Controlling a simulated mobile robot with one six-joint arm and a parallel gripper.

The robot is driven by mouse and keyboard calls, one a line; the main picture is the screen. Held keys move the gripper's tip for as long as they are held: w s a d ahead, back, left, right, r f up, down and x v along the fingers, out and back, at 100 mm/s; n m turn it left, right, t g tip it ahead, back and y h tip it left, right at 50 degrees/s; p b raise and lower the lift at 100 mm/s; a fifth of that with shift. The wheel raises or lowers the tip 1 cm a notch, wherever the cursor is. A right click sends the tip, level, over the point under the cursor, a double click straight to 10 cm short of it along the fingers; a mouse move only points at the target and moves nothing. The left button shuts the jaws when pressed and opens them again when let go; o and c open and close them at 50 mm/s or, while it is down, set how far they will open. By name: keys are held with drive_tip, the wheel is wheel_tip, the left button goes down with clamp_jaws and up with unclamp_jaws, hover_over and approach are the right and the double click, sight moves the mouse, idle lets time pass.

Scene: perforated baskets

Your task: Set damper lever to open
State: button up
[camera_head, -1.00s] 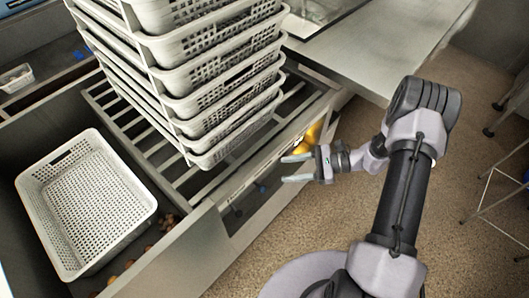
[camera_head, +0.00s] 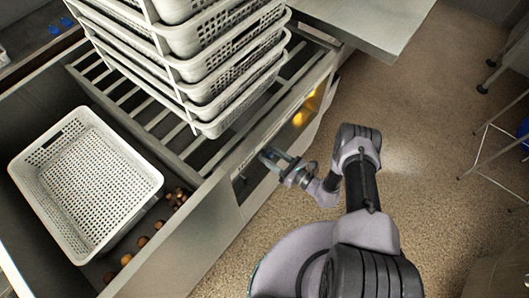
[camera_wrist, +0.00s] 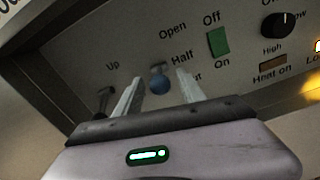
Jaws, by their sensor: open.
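In the head view, my gripper (camera_head: 272,160) is at the front panel, and the lever is not clearly visible there.
A dark lever (camera_wrist: 104,98) marked "Up" is just left of my left finger. A green switch (camera_wrist: 218,41) and a black dial (camera_wrist: 278,25) are to the right. Stacked baskets (camera_head: 225,75) stand above the panel; another basket (camera_head: 150,185) sits left.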

sight(269, 154)
drive_tip(key=shift+x, duration=1.55)
clamp_jaws()
